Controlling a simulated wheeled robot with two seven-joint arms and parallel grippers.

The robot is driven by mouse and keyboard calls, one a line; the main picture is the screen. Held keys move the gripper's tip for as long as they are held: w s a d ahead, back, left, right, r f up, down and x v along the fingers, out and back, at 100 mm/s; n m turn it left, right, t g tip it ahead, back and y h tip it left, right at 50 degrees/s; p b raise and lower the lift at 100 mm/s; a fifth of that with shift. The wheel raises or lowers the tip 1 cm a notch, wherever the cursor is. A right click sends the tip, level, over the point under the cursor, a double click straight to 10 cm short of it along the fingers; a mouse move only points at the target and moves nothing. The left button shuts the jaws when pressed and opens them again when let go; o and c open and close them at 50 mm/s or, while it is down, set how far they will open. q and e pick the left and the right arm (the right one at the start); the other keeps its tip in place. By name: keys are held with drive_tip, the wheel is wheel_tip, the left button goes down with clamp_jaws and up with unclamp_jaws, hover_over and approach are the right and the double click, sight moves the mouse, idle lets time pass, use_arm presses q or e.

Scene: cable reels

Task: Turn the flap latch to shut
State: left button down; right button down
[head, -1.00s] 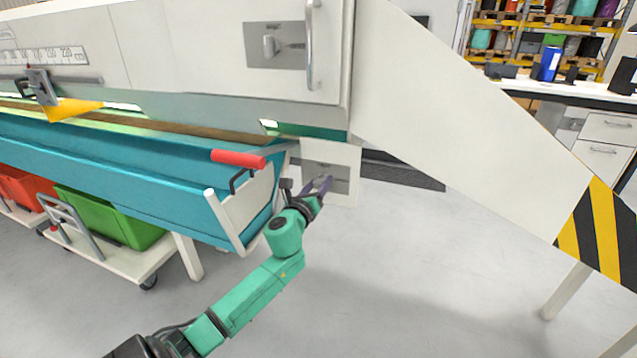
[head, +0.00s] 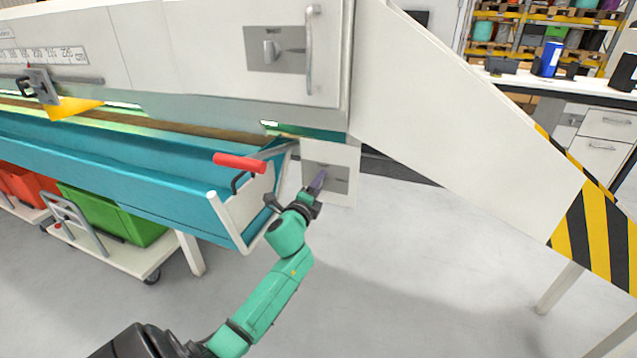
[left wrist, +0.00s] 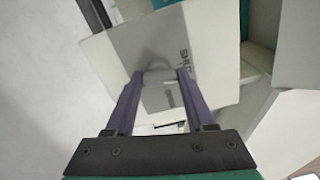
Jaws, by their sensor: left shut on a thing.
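The flap (head: 341,160) is a white panel at the right end of the teal trough, with a grey latch plate (head: 340,186) on it. My left gripper (head: 317,182) is at that plate, coming from below left. In the left wrist view the latch knob (left wrist: 160,78) sits between the purple fingertips of the left gripper (left wrist: 157,76), which are shut on it. Letters show on the plate beside the knob, only partly readable. In the head view the fingers cover most of the knob. My right gripper is in neither view.
A red handle (head: 240,162) on a bent lever stands close left of the left gripper, at the end of the teal trough (head: 130,165). Another knob plate (head: 274,49) is on the cabinet door above. A striped leg (head: 595,235) stands at right.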

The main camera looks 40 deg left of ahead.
use_arm(q)
drive_tip(key=shift+n+p, duration=0.35)
drive_tip(key=shift+n, duration=1.05)
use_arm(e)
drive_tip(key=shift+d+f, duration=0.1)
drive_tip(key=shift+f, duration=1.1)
use_arm(q)
drive_tip(key=shift+c, duration=1.3)
unclamp_jaws()
drive_tip(key=p+v, duration=0.1)
drive_tip(key=v, duration=1.3)
drive_tip(key=shift+s, duration=0.3)
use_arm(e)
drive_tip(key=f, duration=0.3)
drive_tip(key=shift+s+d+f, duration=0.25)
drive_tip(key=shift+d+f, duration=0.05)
use_arm(q)
drive_tip(key=shift+d+f, duration=0.15)
